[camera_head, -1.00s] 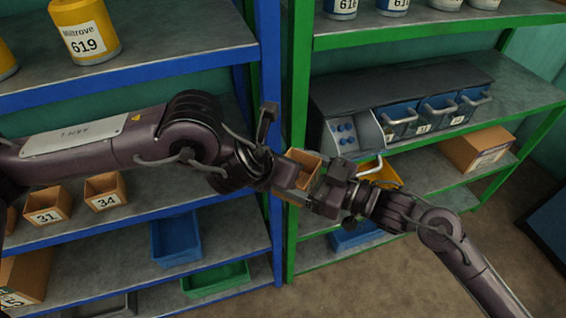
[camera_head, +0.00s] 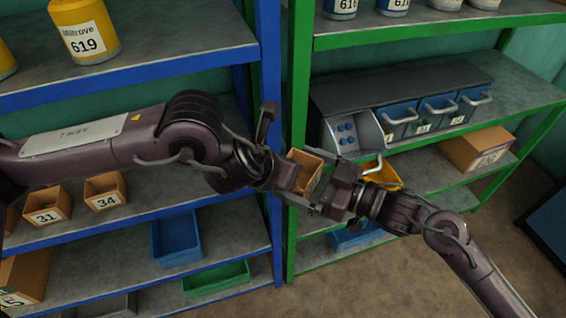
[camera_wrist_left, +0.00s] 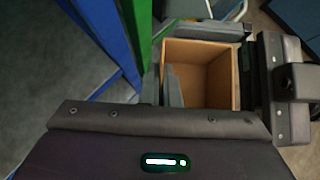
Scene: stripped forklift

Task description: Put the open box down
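The open box (camera_head: 306,168) is a small brown box between my two grippers, in front of the shelf posts. The left wrist view looks into its open top (camera_wrist_left: 207,72), and it looks empty. My right gripper (camera_head: 325,176) reaches in from the right and is shut on the box, with a finger along its far side. My left gripper (camera_head: 283,172) is close at the box's left side. A grey finger of it overlaps the box's left part in the left wrist view. Its other finger is hidden, so its closure is unclear.
A blue-framed shelf (camera_head: 215,214) on the left holds small boxes numbered 31 (camera_head: 48,206) and 34 (camera_head: 104,192), a blue bin (camera_head: 176,238) and a green tray (camera_head: 215,278). A green-framed shelf (camera_head: 440,178) on the right holds a drawer unit (camera_head: 405,100) and a brown carton (camera_head: 478,149).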

